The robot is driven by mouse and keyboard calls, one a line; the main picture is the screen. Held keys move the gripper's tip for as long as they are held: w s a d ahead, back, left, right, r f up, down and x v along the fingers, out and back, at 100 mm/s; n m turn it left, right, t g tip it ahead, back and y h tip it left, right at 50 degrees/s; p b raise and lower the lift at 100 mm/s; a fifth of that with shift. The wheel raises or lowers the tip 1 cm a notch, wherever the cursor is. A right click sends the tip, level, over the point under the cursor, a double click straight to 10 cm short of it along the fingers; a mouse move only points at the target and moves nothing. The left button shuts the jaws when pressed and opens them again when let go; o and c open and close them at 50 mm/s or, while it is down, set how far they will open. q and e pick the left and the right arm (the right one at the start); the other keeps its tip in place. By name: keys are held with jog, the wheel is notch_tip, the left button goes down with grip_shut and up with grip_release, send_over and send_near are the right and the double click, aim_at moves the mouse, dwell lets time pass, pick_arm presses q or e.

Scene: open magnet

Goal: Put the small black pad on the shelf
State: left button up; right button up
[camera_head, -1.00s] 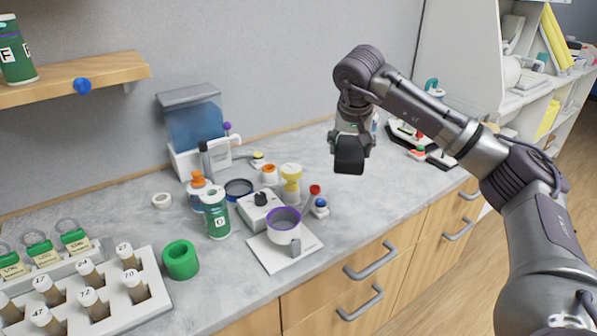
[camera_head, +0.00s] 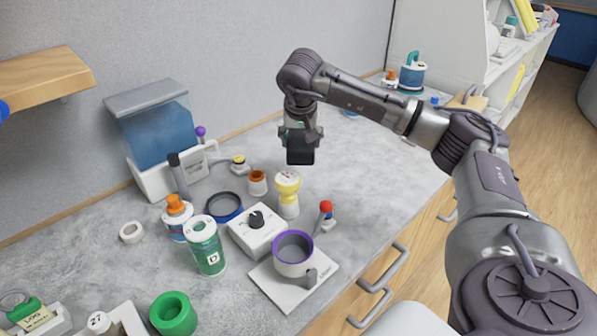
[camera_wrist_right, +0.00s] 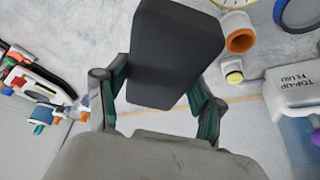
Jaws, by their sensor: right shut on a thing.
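The small black pad (camera_wrist_right: 172,52) is a dark rounded block, held between the two fingers of my right gripper (camera_wrist_right: 160,95) in the right wrist view. In the head view the pad (camera_head: 301,155) hangs below my right gripper (camera_head: 300,132), above the grey counter and behind the yellow-topped bottle. The gripper is shut on it. A wooden wall shelf (camera_head: 45,78) is at the upper left of the head view, well left of the gripper; the part in view is bare. A white shelf unit (camera_head: 455,45) stands at the back right. My left gripper is not in view.
The counter (camera_head: 350,170) right of the pad is mostly clear.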

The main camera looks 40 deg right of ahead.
notch_tip(320, 180, down, 5)
jog(key=shift+w+r+p, duration=0.1)
jog(key=shift+r+p, duration=0.05)
jog(key=shift+p, duration=0.15)
notch_tip(320, 180, down, 4)
jog(key=shift+r, duration=0.2)
notch_tip(320, 180, down, 3)
jog(key=shift+f+p, duration=0.1)
jog(key=shift+p, duration=0.45)
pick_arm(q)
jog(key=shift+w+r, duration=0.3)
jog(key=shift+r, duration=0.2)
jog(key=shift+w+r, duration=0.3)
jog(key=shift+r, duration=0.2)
pick_arm(e)
jog(key=shift+f, duration=0.2)
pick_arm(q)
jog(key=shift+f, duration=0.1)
pick_arm(e)
jog(key=o, duration=1)
jog(key=shift+o, duration=0.2)
jog(key=shift+r, duration=0.1)
